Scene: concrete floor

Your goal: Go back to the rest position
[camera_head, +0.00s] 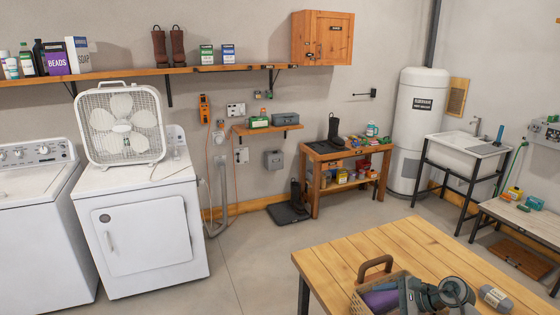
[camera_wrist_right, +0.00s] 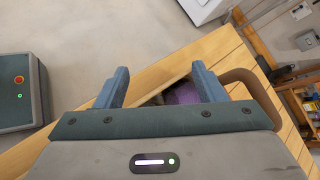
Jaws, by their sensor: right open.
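A basket (camera_head: 362,300) with a brown arched handle (camera_head: 375,266) stands on the wooden table (camera_head: 345,255) at the bottom of the head view. A purple item (camera_head: 382,300) lies in it. My right gripper (camera_wrist_right: 160,72) is open, its two blue fingers spread with nothing held between them. In the right wrist view the purple item (camera_wrist_right: 184,93) and part of the handle (camera_wrist_right: 240,78) show beyond the fingers. In the head view my right arm hides part of the basket. My left gripper is in neither view.
A grey rolled item (camera_head: 495,298) lies on the table right of my arm. Open concrete floor (camera_head: 250,262) lies between the table and the dryer (camera_head: 140,240). A wooden workbench (camera_head: 345,165) and a utility sink (camera_head: 465,150) stand farther back.

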